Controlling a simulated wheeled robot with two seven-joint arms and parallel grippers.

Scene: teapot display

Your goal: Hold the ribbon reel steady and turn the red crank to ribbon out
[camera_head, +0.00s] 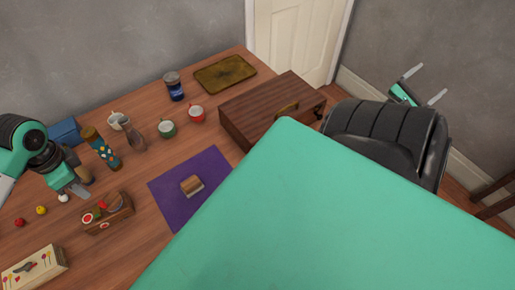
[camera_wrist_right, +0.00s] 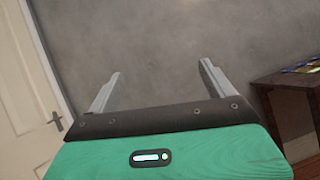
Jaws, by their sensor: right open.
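A small wooden piece with red and green round parts (camera_head: 108,213) stands on the left of the table in the head view. It looks like the ribbon reel; its red crank cannot be made out for certain. My left gripper (camera_head: 78,190) points down above the table, behind and left of this piece and apart from it. Whether its jaws are open is too small to tell.
A purple mat (camera_head: 166,200) with a small brown block (camera_head: 191,186) lies right of the reel. Cups, jars, a tray (camera_head: 211,85) and a wooden case (camera_head: 245,125) stand further back. A patterned box (camera_head: 34,268) is at front left. My turquoise body hides the table's front right.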

